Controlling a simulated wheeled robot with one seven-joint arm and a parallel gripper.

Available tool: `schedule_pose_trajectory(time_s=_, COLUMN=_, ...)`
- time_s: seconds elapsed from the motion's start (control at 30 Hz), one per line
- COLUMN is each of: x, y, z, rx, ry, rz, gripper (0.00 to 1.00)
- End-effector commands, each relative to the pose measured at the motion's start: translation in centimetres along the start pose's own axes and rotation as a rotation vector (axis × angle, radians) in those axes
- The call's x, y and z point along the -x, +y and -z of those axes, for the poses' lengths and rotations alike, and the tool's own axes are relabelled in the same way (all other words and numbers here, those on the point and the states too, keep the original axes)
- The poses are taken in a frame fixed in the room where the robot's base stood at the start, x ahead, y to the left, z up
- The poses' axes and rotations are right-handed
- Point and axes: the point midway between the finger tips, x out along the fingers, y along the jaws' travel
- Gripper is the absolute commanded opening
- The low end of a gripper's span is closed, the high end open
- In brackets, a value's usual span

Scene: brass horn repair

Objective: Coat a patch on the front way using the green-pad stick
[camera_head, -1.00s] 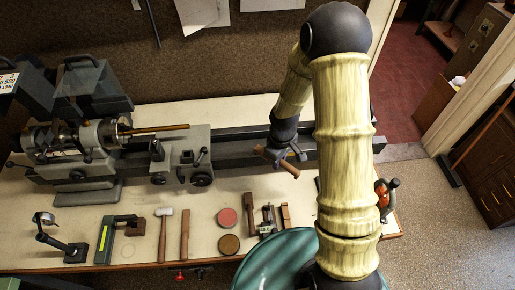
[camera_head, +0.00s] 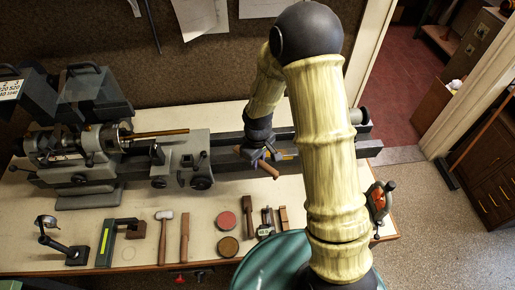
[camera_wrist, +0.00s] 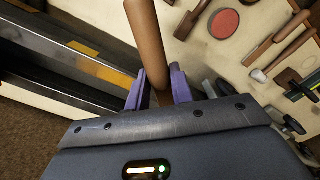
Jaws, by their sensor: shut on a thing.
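My gripper (camera_head: 262,158) is shut on a brown wooden stick (camera_wrist: 147,40), which also shows in the head view (camera_head: 268,170). In the wrist view its two purple fingers (camera_wrist: 158,92) close around the stick. The stick's pad is not visible, so I cannot tell its colour. My gripper is over the lathe bed's right part. The front way (camera_wrist: 50,38) is a dark metal rail in the wrist view, with an amber patch (camera_wrist: 100,65) on it. I cannot tell whether the stick touches the rail.
The lathe headstock (camera_head: 95,145) and carriage (camera_head: 182,160) stand left of my gripper. Along the bench front lie a mallet (camera_head: 164,235), a red round tin (camera_head: 227,220), a brown one (camera_head: 228,246) and several tools. A red-and-black object (camera_head: 379,200) stands at the bench's right end.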

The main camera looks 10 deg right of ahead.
Motion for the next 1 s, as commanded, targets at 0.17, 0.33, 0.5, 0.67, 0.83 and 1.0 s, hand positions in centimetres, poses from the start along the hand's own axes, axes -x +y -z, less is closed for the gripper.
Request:
schedule_pose_trajectory(time_s=0.17, x=2.1, y=0.0, z=0.1, rx=0.0, ry=0.002, rz=-0.001, gripper=0.02)
schedule_pose_trajectory(time_s=0.33, x=3.6, y=0.0, z=0.1, rx=0.0, ry=0.002, rz=-0.001, gripper=0.02)
schedule_pose_trajectory(time_s=0.5, x=4.7, y=0.0, z=0.0, rx=0.0, ry=0.001, rz=-0.001, gripper=0.02)
schedule_pose_trajectory(time_s=0.67, x=4.9, y=0.0, z=0.0, rx=0.0, ry=0.001, rz=0.0, gripper=0.02)
schedule_pose_trajectory(time_s=0.83, x=4.8, y=0.0, z=0.0, rx=0.0, ry=0.001, rz=-0.001, gripper=0.02)
schedule_pose_trajectory(time_s=1.0, x=4.8, y=0.0, z=0.0, rx=0.0, ry=0.001, rz=-0.001, gripper=0.02)
